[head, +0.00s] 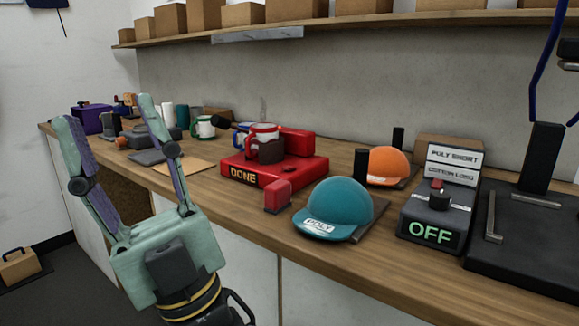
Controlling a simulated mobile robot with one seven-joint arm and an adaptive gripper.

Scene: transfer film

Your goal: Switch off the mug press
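The mug press (305,172) is a red machine on the workbench, with a lit "DONE" sign at its front left. A white mug with red trim (262,131) sits in its dark clamp, and a black-knobbed handle (219,123) sticks out at the left. A red block with a dark base (278,196), perhaps a switch, stands at its front right corner; its setting cannot be told. My gripper (105,112) is open and empty, fingers pointing up, in front of the bench and left of the press.
A teal cap (335,205) and an orange cap (387,164) lie right of the press. A grey control box (433,216) reads "OFF". Mugs and other items crowd the bench's far left. A shelf with boxes (205,15) hangs above.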

